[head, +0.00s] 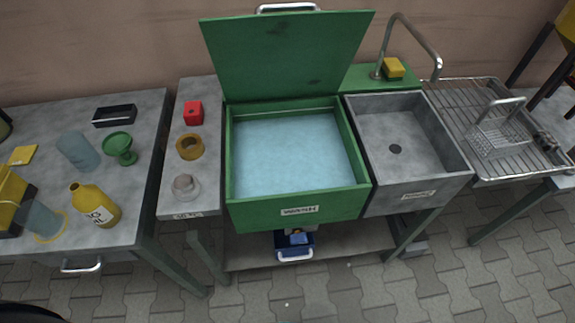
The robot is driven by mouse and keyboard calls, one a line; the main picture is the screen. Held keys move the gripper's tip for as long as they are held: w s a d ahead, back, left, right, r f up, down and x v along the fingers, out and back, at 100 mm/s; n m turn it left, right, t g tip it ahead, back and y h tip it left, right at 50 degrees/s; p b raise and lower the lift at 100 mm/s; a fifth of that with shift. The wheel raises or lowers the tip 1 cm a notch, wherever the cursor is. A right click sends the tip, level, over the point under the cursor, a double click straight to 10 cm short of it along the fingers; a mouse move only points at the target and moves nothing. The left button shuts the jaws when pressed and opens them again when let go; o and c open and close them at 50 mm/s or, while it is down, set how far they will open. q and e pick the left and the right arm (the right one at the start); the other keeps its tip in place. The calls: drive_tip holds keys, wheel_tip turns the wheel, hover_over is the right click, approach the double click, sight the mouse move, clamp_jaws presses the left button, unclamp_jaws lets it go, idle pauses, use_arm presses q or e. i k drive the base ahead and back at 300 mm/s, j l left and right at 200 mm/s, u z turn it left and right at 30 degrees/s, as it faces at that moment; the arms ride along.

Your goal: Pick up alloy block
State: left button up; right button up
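No thing in the head view is plainly marked as the alloy block. A small red block (193,112) with a dark spot on its front sits at the back of the narrow grey side table (200,89). In front of it are a brass-coloured ring (190,147) and a pale translucent round piece (186,187). I cannot tell whether the red block is the alloy one. Neither of my grippers is in view.
A green wash tank (299,222) holds pale blue liquid, its lid (285,55) raised. Right of it are a grey sink (395,130) and a wire rack with a basket (500,130). The left table holds a yellow bottle (95,208), a green cup (120,145) and a black tray (114,116).

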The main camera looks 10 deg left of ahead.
sight(544, 139)
drive_tip(key=z, duration=1.5)
drive_tip(key=i+l+u, duration=0.2)
drive_tip(key=u, duration=0.2)
drive_tip(key=i+l+u, duration=0.25)
drive_tip(key=u, duration=0.15)
drive_tip(key=i+l+u, duration=0.15)
drive_tip(key=l+u, duration=0.25)
